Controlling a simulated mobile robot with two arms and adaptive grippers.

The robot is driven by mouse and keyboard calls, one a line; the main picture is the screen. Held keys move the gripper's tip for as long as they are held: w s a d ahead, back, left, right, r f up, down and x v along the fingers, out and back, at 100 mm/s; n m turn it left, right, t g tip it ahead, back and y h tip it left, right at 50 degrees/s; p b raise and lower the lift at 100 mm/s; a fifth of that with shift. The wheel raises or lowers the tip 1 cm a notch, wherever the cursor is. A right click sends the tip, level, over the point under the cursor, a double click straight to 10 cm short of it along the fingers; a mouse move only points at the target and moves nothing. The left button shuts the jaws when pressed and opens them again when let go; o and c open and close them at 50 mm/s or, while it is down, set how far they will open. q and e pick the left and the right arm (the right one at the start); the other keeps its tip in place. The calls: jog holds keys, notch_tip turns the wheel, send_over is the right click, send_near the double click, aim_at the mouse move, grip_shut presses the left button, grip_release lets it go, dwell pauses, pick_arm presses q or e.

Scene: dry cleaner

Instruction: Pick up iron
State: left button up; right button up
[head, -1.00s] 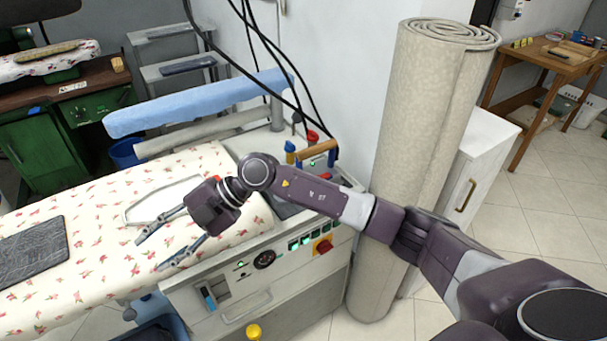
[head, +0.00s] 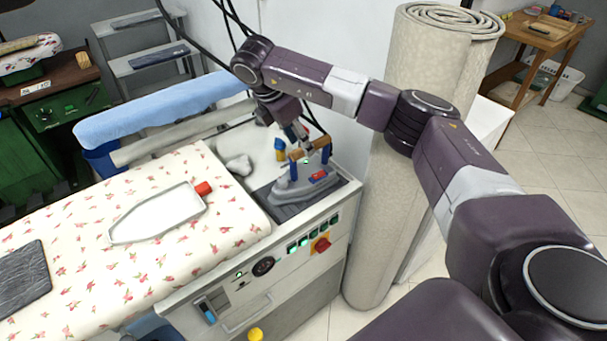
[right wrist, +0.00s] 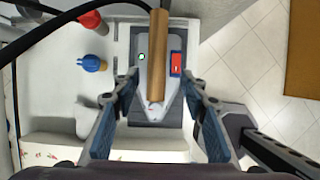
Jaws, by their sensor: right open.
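The iron (head: 290,188) is grey with blue posts and a wooden handle, and rests on a dark pad (head: 262,194) at the right end of the ironing station. In the right wrist view the iron (right wrist: 153,80) points toward the bottom, with the handle (right wrist: 158,50) running lengthwise. My right gripper (head: 304,141) points down just above the handle. In the right wrist view its open fingers (right wrist: 160,92) stand on either side of the iron, apart from the handle. In the head view the arm partly hides the fingers. My left gripper is out of view.
A flowered ironing board (head: 90,267) spreads left, bearing a white iron-shaped plate (head: 158,214) and a dark mat (head: 25,275). Black cables (head: 225,25) hang behind the iron. A rolled carpet (head: 384,220) stands to the right. Blue and red knobs are near the iron.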

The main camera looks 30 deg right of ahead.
jog(key=shift+p+x, duration=0.75)
jog(key=shift+x, duration=0.45)
jog(key=shift+w+x, duration=0.2)
jog(key=shift+x, duration=1)
jog(key=shift+f, duration=0.2)
jog(key=shift+c, duration=0.5)
jog(key=c, duration=0.5)
grip_shut()
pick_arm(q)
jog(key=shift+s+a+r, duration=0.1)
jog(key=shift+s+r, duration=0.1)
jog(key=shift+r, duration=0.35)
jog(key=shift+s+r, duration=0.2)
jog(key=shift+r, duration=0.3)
